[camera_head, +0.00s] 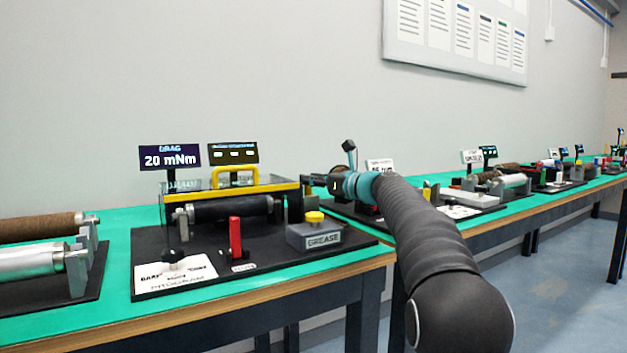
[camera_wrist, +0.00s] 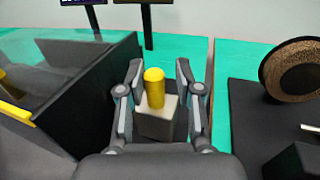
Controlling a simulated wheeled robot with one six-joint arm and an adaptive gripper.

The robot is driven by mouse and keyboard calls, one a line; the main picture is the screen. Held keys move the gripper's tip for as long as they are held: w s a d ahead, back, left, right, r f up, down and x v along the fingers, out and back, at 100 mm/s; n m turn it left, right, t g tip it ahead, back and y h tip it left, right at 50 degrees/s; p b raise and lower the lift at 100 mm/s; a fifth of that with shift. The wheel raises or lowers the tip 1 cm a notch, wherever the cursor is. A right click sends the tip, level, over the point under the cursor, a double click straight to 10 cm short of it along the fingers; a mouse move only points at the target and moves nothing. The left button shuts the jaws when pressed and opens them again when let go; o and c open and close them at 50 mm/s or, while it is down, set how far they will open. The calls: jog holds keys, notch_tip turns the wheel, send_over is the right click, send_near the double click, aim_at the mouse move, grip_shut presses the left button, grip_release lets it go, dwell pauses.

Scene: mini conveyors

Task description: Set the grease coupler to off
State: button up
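A grey box labelled GREASE with a yellow cap (camera_head: 313,217) stands at the front right of the nearest black conveyor board. My gripper (camera_head: 318,182) is behind and above this box, by the right end of the clear cover. In the wrist view, my gripper (camera_wrist: 158,75) is open, with its fingers apart on both sides of an upright yellow cylinder (camera_wrist: 154,88) on a pale grey block (camera_wrist: 156,122). Gaps show between the fingers and the cylinder. I cannot tell whether this cylinder is the coupler or part of the GREASE box. No off mark is readable.
The clear cover with a yellow handle (camera_head: 235,171) is close to my gripper's left. A red post (camera_head: 235,238) and a white card with a black knob (camera_head: 174,274) are on the board. A display (camera_head: 170,157) reads DRAG 20 mNm. Another conveyor board stands to the right.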

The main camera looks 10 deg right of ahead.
jog(key=v, duration=1.2)
jog(key=shift+d, duration=0.1)
